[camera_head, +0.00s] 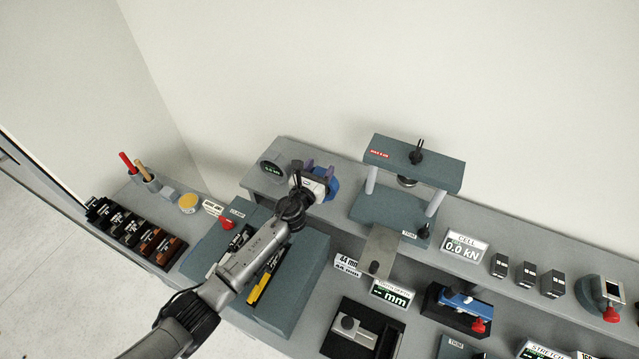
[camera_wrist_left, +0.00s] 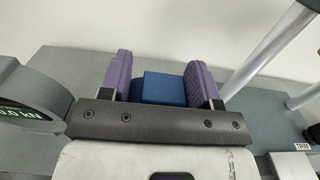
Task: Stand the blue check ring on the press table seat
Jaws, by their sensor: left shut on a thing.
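My left gripper (camera_head: 321,176) is over the back shelf, left of the press. In the left wrist view its two purple fingers (camera_wrist_left: 160,66) are shut on the blue check ring (camera_wrist_left: 164,89), one finger on each side. The ring also shows in the head view (camera_head: 333,188), partly hidden by the gripper; its hole cannot be made out. The press (camera_head: 413,165) has a grey-green top beam on two posts, with a round platen (camera_head: 407,181) beneath it. The press table (camera_head: 380,208) is below; no ring stands on its visible part. My right gripper is not in view.
A round gauge (camera_head: 272,168) stands left of the gripper; its side shows in the left wrist view (camera_wrist_left: 30,100). A press post (camera_head: 371,181) stands to the right. A cell display (camera_head: 465,246), a metal plate (camera_head: 380,250) and a blue-topped fixture (camera_head: 462,301) are farther right and in front.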

